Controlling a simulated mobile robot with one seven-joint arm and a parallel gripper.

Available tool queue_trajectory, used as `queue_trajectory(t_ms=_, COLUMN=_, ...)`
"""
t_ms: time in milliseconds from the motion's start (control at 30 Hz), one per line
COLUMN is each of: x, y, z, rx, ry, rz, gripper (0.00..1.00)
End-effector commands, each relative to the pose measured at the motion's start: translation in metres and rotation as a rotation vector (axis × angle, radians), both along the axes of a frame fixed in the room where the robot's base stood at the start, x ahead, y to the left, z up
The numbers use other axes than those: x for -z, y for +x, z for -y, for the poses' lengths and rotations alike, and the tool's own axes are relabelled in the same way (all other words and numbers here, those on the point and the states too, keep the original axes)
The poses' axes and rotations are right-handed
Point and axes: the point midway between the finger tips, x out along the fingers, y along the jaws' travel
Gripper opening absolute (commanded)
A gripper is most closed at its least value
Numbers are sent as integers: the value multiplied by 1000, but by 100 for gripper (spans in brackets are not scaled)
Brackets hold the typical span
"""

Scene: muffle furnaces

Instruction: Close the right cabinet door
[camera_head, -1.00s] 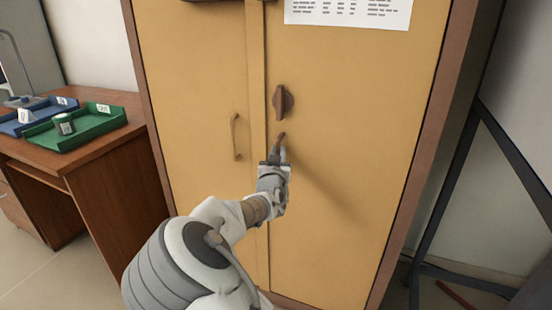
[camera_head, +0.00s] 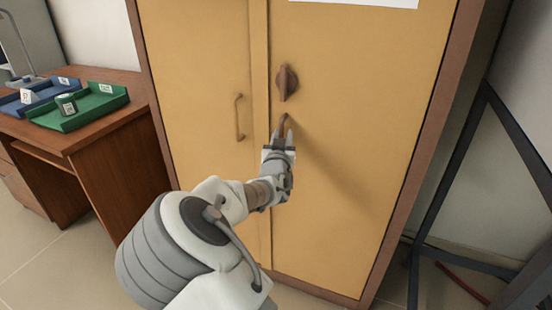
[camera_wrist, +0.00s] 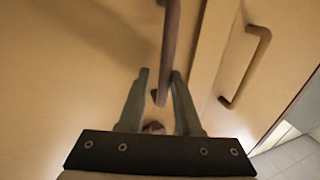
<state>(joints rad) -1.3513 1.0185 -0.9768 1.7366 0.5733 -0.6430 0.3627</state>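The right cabinet door (camera_head: 370,130) is yellow and looks flush, or nearly so, with the left door (camera_head: 195,75). My gripper (camera_head: 279,131) is in front of it, close to its inner edge. The right door's slim dark handle (camera_head: 283,122) is mostly hidden by my gripper. In the wrist view this handle (camera_wrist: 169,45) reaches down between my two fingers (camera_wrist: 162,80). The fingers are apart, with a visible gap on the handle's left side; contact is not clear. A brown turn knob (camera_head: 287,83) is on the door above my gripper.
The left door's handle (camera_head: 239,117) is close to my gripper's left. A wooden desk (camera_head: 110,135) with a green tray (camera_head: 95,112) and a blue tray (camera_head: 45,95) stands at the left. A dark metal frame (camera_head: 450,185) stands at the right.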

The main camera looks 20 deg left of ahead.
Motion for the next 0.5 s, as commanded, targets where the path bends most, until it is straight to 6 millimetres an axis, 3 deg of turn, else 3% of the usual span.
queue_trajectory(t_ms=500, x=0, y=-108, z=20, rx=-8, ry=-2, rz=-7, gripper=31)
